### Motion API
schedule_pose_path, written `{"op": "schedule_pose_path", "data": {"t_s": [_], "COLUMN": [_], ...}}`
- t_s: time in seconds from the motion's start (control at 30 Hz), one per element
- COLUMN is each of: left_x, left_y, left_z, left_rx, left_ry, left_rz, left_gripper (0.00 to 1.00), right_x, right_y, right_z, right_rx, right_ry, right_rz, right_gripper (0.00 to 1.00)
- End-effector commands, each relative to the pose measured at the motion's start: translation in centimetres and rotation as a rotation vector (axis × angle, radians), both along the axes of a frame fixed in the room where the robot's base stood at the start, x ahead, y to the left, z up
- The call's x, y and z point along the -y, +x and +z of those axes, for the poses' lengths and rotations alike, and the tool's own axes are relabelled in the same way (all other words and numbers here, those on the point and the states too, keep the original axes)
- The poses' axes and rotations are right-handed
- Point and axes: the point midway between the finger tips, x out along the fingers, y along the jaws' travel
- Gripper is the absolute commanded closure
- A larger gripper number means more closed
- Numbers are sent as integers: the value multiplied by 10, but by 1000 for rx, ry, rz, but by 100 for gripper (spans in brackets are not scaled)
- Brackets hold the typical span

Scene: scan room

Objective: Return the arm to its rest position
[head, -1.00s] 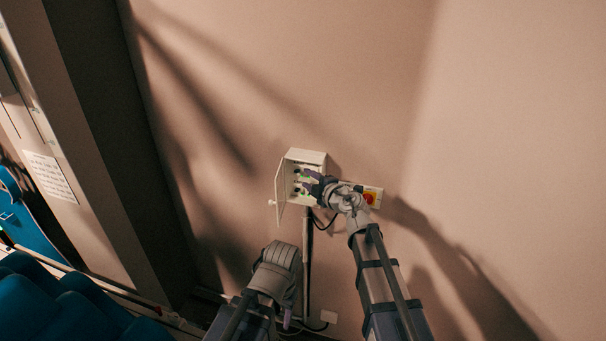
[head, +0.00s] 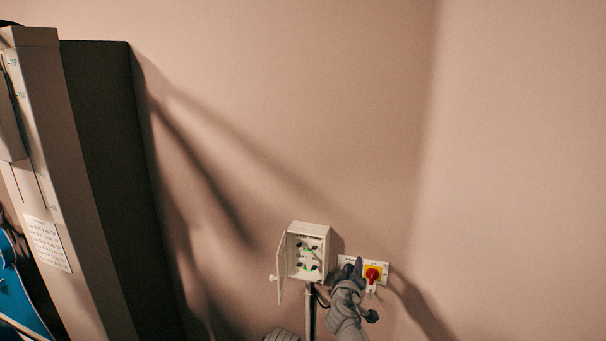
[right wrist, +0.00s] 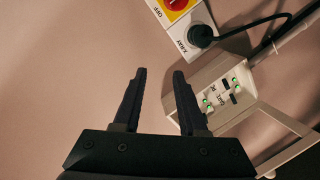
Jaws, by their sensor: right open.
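My right gripper (head: 350,268) is in front of the wall at the lower middle of the head view, just right of the white control box (head: 296,228). In the right wrist view its two dark fingers (right wrist: 159,75) stand apart with nothing between them. The control box also shows in the right wrist view (right wrist: 245,98), beyond the right finger. Of my left arm only a grey rounded part shows at the bottom edge of the head view; its fingers are out of sight.
The box's door (head: 281,270) hangs open to the left, showing dark switches and green lights. A red knob on a yellow plate (head: 372,275) is on the wall close to my right gripper. A black plug (right wrist: 201,36) and cable sit beside it. The upper wall is clear.

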Motion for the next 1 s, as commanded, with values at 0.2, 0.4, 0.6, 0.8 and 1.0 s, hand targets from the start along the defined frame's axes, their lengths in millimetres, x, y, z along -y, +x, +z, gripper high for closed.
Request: {"op": "schedule_pose_path", "data": {"t_s": [0.2, 0.4, 0.6, 0.8, 1.0], "left_x": [0, 0, 0, 0, 0], "left_y": [0, 0, 0, 0, 0], "left_z": [-17, -26, -30, -31, -30], "left_rx": [0, 0, 0, 0, 0], "left_ry": [0, 0, 0, 0, 0], "left_rz": [-1, -1, -1, -2, -1], "left_gripper": [46, 46, 46, 46, 46], "right_x": [4, -36, -69, -79, -80], "right_y": [-96, -198, -267, -289, -289], "right_z": [-116, -186, -207, -209, -209], "right_rx": [-449, -904, -1205, -1300, -1300], "right_ry": [239, 363, 409, 421, 421], "right_rz": [-267, -322, -287, -267, -268], "right_gripper": [59, 59, 59, 59, 59]}}
